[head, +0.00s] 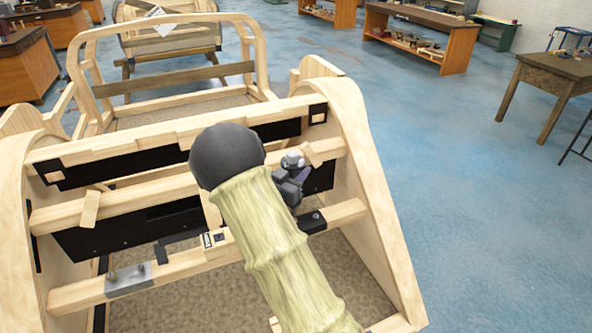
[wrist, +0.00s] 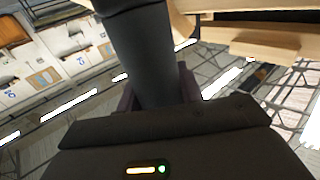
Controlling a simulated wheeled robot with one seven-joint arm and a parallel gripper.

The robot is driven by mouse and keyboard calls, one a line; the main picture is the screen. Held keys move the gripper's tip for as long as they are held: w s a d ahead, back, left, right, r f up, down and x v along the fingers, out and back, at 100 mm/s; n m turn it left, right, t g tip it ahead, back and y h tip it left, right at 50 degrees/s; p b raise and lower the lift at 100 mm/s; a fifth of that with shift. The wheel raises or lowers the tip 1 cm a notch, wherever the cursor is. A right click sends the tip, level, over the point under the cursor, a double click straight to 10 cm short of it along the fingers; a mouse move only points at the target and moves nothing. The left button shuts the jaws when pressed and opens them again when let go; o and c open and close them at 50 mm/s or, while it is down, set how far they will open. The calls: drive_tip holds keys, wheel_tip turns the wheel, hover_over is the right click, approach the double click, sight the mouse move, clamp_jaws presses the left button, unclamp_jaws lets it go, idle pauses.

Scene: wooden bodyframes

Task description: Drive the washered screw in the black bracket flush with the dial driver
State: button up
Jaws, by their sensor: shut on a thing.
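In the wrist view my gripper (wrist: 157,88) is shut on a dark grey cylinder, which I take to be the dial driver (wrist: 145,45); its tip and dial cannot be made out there. In the head view my gripper (head: 298,177) is small and partly hidden behind my arm, with a dark grey body and a silvery part beside it. The black bracket (head: 313,222) sits on the lower wooden rail, just below and right of the gripper, apparently apart from it. A small dark bump on its top may be the washered screw (head: 316,214).
A silver bracket (head: 128,281) with small upright pieces sits at the rail's left end. The wooden bodyframe (head: 375,200) has a curved right side. My sleeved arm crosses it and hides its middle. Another frame (head: 170,65) stands behind; blue floor (head: 470,210) is clear at right.

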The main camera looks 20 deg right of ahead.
drive_tip(key=shift+f+b, duration=0.75)
drive_tip(key=shift+f, duration=0.35)
drive_tip(key=shift+f+b, duration=0.95)
drive_tip(key=shift+b, duration=0.35)
idle(5.6)
